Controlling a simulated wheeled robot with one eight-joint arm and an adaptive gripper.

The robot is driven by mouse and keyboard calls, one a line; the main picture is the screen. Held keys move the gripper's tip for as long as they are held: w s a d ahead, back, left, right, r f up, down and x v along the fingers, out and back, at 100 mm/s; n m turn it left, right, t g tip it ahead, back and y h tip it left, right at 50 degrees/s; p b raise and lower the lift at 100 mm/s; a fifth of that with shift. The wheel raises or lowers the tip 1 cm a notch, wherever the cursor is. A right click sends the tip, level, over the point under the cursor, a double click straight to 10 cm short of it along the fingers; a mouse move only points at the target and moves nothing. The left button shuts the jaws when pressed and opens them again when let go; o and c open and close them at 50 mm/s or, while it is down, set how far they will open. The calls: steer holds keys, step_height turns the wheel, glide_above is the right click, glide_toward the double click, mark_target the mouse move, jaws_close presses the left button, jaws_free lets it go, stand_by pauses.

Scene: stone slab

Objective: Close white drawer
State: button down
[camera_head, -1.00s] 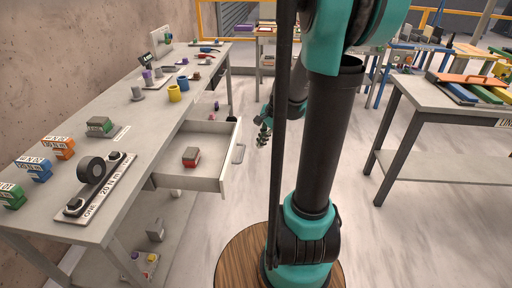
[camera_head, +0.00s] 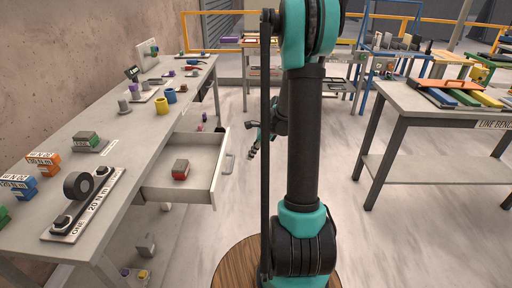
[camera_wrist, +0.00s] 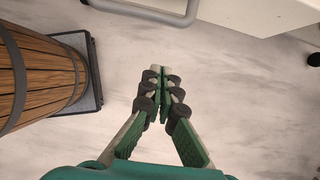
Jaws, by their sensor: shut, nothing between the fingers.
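The white drawer (camera_head: 186,192) stands pulled out from under the grey workbench on the left, with a small red and grey block (camera_head: 180,170) inside. Its bar handle (camera_head: 228,164) is on the front panel, on the right in the head view. In the wrist view the handle (camera_wrist: 172,14) and part of the white front show at the top edge. My gripper (camera_head: 254,152) is to the right of the handle, apart from it, partly hidden by my arm. In the wrist view its fingers (camera_wrist: 160,82) are together and empty above the floor.
The workbench (camera_head: 120,152) carries a black tape roll (camera_head: 79,185), coloured boxes and several cups. A second bench (camera_head: 440,104) with coloured bars stands on the right. A wooden barrel (camera_wrist: 40,75) is left in the wrist view.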

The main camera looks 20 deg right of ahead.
steer(key=shift+w+a+f, duration=0.1)
steer(key=shift+w+a, duration=0.1)
steer(key=shift+a, duration=0.55)
steer(key=shift+w+a+f, duration=0.1)
steer(key=shift+w+a, duration=0.15)
steer(key=shift+a, duration=0.45)
steer(key=shift+w+a+f, duration=0.1)
steer(key=shift+w+a, duration=0.1)
steer(key=shift+a, duration=0.55)
steer(key=shift+a, duration=0.1)
steer(key=w+a, duration=0.2)
steer(key=a, duration=0.6)
steer(key=w+a, duration=0.3)
steer(key=a, duration=0.6)
steer(key=w+a, duration=0.3)
steer(key=a, duration=0.5)
steer(key=shift+w+a, duration=0.25)
steer(key=shift+a, duration=0.25)
